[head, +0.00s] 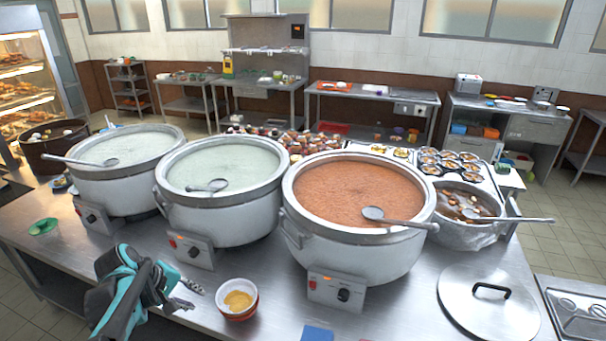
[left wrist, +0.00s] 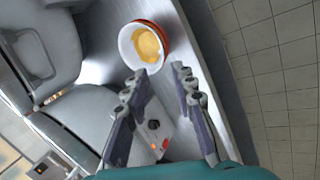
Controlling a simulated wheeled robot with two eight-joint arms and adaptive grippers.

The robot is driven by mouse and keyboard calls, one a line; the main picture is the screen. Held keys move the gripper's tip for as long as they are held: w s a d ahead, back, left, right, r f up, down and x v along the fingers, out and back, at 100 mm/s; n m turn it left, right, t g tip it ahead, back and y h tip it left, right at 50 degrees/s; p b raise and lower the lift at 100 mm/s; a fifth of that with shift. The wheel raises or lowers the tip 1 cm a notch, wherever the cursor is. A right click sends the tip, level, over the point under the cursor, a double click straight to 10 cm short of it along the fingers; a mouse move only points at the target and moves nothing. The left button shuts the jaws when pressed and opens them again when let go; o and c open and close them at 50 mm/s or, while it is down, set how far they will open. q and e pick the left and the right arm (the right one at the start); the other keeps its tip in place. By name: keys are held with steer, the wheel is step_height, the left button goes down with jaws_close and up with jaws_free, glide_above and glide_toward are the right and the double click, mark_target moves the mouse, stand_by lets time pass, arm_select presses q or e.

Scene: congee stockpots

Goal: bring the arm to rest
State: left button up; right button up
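My left gripper (head: 188,294) is low over the front of the steel counter, in front of the pots. In the left wrist view the two fingers of the left gripper (left wrist: 160,76) are spread apart with nothing between them. My right gripper is in neither view.
Three big pots stand behind: two pale (head: 110,150) (head: 222,165), one orange-red (head: 350,195), each with a ladle. A lid (head: 490,310) lies at the right. A green dish (head: 44,228) sits at the left. A blue item (head: 318,334) lies at the front edge.

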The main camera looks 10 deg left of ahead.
arm_select(q)
steer(key=s+d+m+b, duration=0.1)
steer(key=s+d+m, duration=0.1)
steer(key=d+m, duration=0.2)
steer(key=s+d+m+t+y, duration=0.1)
steer(key=s+d+m, duration=0.2)
steer(key=d, duration=0.8)
steer(key=s+d+m+t+y+b, duration=0.1)
steer(key=s+d+m, duration=0.1)
steer(key=d+m, duration=0.4)
steer(key=shift+s+d+b, duration=0.25)
steer(key=shift+d+b, duration=0.1)
steer(key=shift+d, duration=0.8)
